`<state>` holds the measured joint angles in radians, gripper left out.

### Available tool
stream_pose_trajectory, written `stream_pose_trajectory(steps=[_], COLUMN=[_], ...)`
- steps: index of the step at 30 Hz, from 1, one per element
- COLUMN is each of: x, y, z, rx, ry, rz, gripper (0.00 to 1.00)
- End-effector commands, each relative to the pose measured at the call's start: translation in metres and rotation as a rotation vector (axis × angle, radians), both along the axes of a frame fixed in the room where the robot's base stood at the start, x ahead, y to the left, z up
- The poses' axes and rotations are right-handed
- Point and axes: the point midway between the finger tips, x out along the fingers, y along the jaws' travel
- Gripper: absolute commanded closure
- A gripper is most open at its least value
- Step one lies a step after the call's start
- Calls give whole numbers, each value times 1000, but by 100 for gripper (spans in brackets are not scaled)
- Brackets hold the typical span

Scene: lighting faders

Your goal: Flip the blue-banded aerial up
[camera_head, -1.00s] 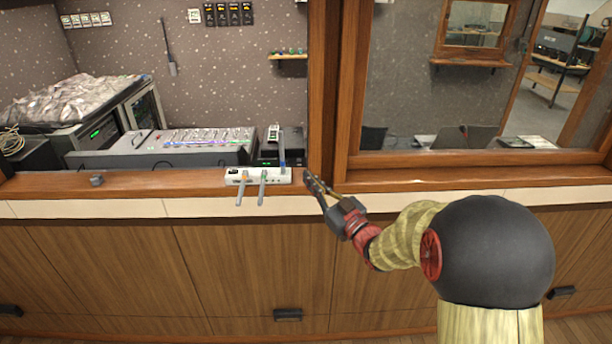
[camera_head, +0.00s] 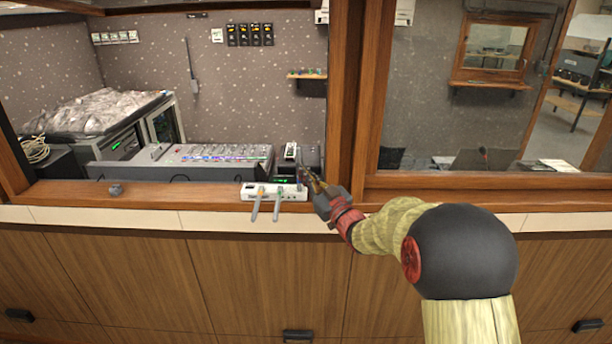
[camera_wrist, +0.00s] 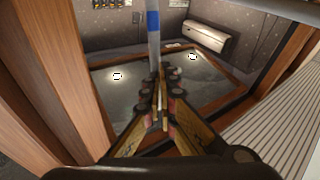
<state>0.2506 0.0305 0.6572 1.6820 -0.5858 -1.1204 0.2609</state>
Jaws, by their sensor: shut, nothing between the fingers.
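A white box (camera_head: 262,192) sits on the wooden sill in the head view. Two grey aerials, the left (camera_head: 256,206) and the middle (camera_head: 279,206), hang down over its front edge. In the wrist view the blue-banded aerial (camera_wrist: 153,22) rises straight up the picture just past the fingertips; its lower end is hidden behind them. In the head view it is mostly hidden by my gripper. My gripper (camera_head: 305,176) is shut and empty at the box's right end, close to this aerial. It also shows in the wrist view (camera_wrist: 158,88); I cannot tell whether it touches the aerial.
A wooden window post (camera_head: 344,100) stands just right of my gripper. A mixing desk (camera_head: 185,160) lies behind the sill. A small grey knob (camera_head: 115,189) sits on the sill at left. The sill between knob and box is clear.

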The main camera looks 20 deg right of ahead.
Motion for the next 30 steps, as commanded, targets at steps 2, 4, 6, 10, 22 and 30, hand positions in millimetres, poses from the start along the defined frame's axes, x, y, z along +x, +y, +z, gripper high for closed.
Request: stream_pose_trajectory(steps=[2, 4, 6, 10, 22, 30], x=[0, 0, 2, 14, 28, 29], y=[0, 0, -1, -4, -9, -10], z=[0, 0, 1, 12, 16, 13], rx=[0, 0, 0, 10, 58, 61], ry=[0, 0, -2, 33, 175, 183], rz=[0, 0, 0, 2, 1, 1], gripper=[100, 100, 100, 100, 100, 100])
